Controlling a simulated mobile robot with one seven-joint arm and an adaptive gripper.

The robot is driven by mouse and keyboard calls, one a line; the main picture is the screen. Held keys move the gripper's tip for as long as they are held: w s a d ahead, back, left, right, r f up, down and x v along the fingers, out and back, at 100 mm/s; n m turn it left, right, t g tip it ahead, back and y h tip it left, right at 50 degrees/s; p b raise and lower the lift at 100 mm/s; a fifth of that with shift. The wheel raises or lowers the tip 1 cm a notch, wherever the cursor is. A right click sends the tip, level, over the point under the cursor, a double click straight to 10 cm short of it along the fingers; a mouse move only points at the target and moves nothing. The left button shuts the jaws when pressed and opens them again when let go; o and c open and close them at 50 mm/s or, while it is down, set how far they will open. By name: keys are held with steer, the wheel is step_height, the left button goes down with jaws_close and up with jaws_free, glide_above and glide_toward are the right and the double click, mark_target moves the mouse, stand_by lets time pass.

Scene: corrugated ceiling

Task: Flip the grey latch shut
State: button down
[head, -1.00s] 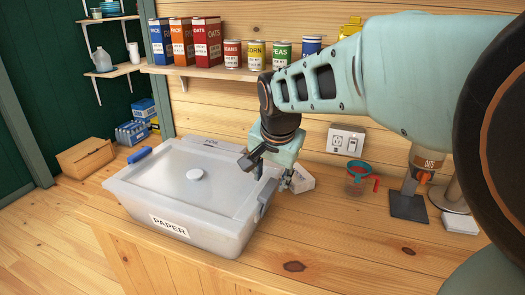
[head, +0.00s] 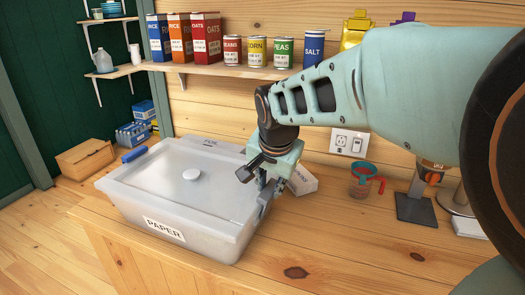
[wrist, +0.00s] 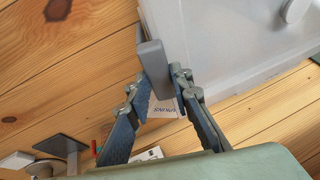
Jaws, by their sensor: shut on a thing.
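A translucent white bin (head: 205,247) with a PAPER label stands on the wooden counter, its lid (head: 150,180) on top with a round white knob. The grey latch (head: 264,209) is on the bin's right side, partly hidden by my gripper (head: 262,182). In the wrist view the grey latch (wrist: 153,65) stands out from the bin's side, between the fingertips of my gripper (wrist: 160,88). The fingers are closed in on it; the exact contact is hard to see. A blue latch (head: 135,155) sits at the bin's left side.
A small white labelled box (head: 302,181) stands right behind my gripper. A measuring cup (head: 361,180) and a dark-based stand (head: 415,210) are farther right. Cans and cartons line the shelf (head: 225,73) above. The counter's front right is clear.

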steer(key=shift+w+a+r+g+h+p, duration=0.15)
steer(key=shift+a+h+p, duration=0.15)
steer(key=shift+p, duration=0.25)
steer(key=shift+w+a+g+h+p, duration=0.15)
steer(key=shift+a+h+p, duration=0.15)
steer(key=shift+p, duration=0.2)
steer(key=shift+w+a+f+n+g+h+p, duration=0.1)
steer(key=shift+a+f+n+g+h+p, duration=0.1)
steer(key=shift+a+n+g+h+p, duration=0.3)
steer(key=shift+d, duration=0.2)
steer(key=c, duration=1.7)
jaws_free()
steer(key=shift+r, duration=0.1)
steer(key=v, duration=1.1)
steer(key=shift+s+a+r, duration=0.2)
steer(key=shift+s+r, duration=0.1)
steer(key=shift+s, duration=0.05)
steer(key=shift+d, duration=0.1)
